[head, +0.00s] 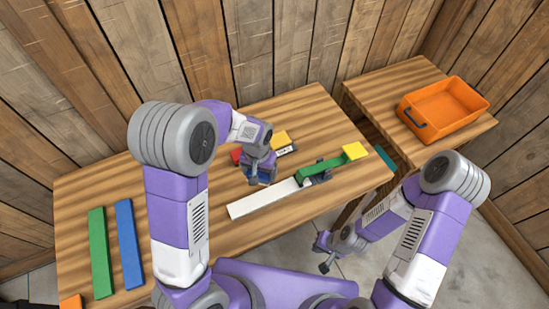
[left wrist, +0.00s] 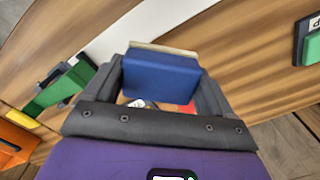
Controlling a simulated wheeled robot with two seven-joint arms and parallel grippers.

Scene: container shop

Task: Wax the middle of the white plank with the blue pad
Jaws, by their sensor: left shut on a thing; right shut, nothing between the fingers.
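The white plank (head: 262,199) lies on the wooden table, its right end by a dark clamp (head: 322,178) and a green piece. My left gripper (head: 262,180) is shut on the blue pad (head: 268,178), just beyond the plank's far edge in the head view. In the left wrist view the blue pad (left wrist: 160,76) sits between both fingers, with a pale layer along its far edge. The plank (left wrist: 140,28) shows beyond it. I cannot tell whether the pad touches anything below. My right gripper (head: 324,257) is shut and empty, low beside the table's front edge.
A green piece (head: 322,169) with a yellow block (head: 355,151) lies right of the plank. A yellow pad (head: 279,138) and a red piece (head: 236,155) are behind my left gripper. Green (head: 98,252) and blue (head: 129,245) planks lie left. An orange bin (head: 445,107) stands on the side table.

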